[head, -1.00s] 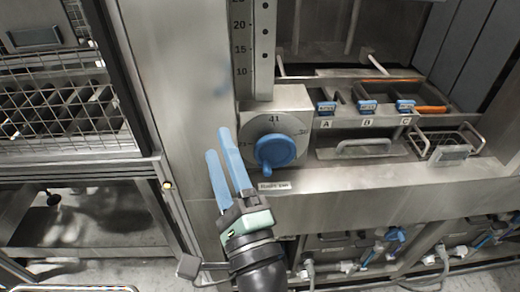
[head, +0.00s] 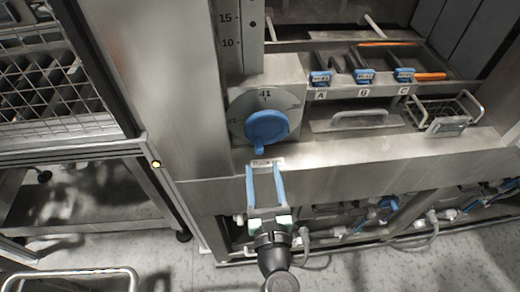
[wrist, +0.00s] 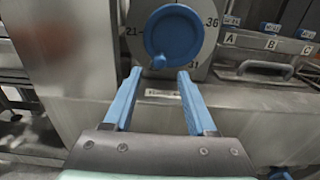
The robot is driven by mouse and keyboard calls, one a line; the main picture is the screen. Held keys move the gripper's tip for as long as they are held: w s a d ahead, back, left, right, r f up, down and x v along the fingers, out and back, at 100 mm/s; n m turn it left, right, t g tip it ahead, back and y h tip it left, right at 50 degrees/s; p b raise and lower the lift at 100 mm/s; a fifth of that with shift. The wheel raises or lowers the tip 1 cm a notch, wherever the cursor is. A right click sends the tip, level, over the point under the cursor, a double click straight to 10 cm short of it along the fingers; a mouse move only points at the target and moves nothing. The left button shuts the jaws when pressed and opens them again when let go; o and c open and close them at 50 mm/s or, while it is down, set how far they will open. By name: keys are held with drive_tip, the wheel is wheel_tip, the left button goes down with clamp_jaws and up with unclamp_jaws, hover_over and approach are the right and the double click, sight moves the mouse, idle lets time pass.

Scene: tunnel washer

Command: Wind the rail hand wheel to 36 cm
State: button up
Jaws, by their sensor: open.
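The rail hand wheel is a blue round knob (head: 266,127) on a grey dial plate (head: 295,100) on the machine's front. A small crank handle (head: 258,149) sticks out at its bottom. In the wrist view the wheel (wrist: 174,33) sits straight ahead, with the dial numbers 21 at left, 36 at right and 31 at lower right. My gripper (head: 264,168) has two blue fingers, open and empty, just below the wheel and apart from it. It also shows in the wrist view (wrist: 156,75), its fingers spread below the handle.
A vertical scale (head: 238,40) rises above the dial. To the right are blue-handled slots marked A, B and C (head: 364,77), a grey bar handle (head: 360,118) and a wire basket (head: 447,118). A mesh cage (head: 60,90) stands at left. Floor is open below.

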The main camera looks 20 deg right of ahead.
sight(267, 131)
drive_tip(key=shift+x, duration=2.8)
clamp_jaws()
